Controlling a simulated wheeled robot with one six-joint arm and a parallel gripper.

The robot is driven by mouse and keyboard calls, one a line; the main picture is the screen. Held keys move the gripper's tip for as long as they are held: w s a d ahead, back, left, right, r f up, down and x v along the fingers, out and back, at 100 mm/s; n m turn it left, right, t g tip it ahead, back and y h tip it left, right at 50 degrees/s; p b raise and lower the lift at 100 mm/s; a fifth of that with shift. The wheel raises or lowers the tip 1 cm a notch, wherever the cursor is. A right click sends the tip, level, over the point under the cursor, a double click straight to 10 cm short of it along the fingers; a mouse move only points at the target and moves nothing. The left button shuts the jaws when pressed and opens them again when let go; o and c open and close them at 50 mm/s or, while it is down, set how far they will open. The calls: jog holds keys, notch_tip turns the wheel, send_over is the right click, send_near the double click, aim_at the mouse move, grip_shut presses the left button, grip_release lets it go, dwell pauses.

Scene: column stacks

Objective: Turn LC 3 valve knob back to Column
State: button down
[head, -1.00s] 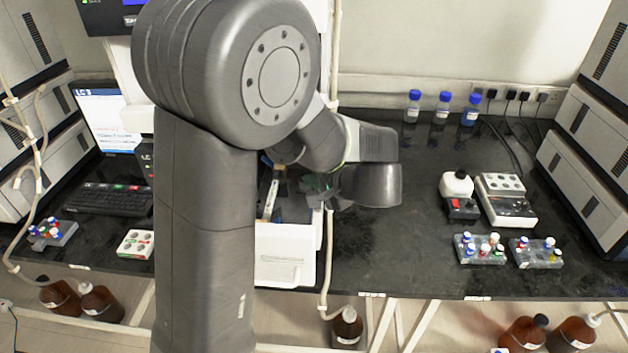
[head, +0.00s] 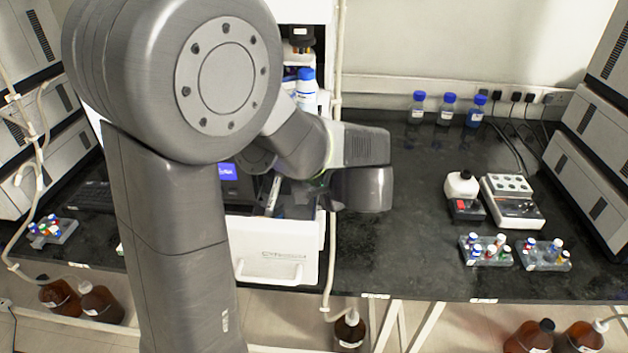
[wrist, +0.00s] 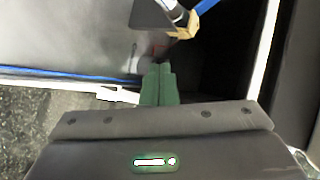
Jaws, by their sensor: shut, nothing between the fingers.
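My gripper (wrist: 158,85) shows in the wrist view with its green fingers together and nothing between them. Their tips are close to a small blurred grey part (wrist: 145,60) on a panel; I cannot tell whether they touch it or whether it is the LC 3 valve knob. A dark block with a tan fitting (wrist: 185,24) and a blue line is just beyond. In the head view the wrist (head: 362,185) reaches into the open front of the white instrument stack (head: 280,250). No Column marking is readable.
A blue-capped bottle (head: 306,88) stands on the stack, and a lit blue screen (head: 228,171) shows beside my arm. A white tube (head: 332,250) hangs along the stack's right side. Vial racks (head: 487,252) stand on the right bench, with clear black bench between.

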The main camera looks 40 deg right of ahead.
jog(key=shift+f, duration=0.1)
jog(key=shift+w+a+m+h+b, duration=0.1)
jog(key=shift+a+m+h+b, duration=0.1)
jog(key=shift+m+h+b, duration=0.5)
jog(key=shift+w+a+f+b, duration=0.1)
jog(key=shift+w+a+b, duration=0.05)
jog(key=shift+b, duration=0.65)
jog(key=shift+w+a+b, duration=0.25)
jog(key=shift+w+b, duration=0.05)
jog(key=shift+b, duration=0.65)
jog(key=shift+w+a+r+b, duration=0.25)
jog(key=shift+w+b, duration=0.3)
jog(key=shift+b, duration=0.6)
jog(key=shift+s+d, duration=0.3)
jog(key=shift+d, duration=0.45)
jog(key=v, duration=1.3)
jog(key=shift+s+r, duration=0.25)
jog(key=shift+r, duration=0.1)
jog(key=shift+w, duration=0.1)
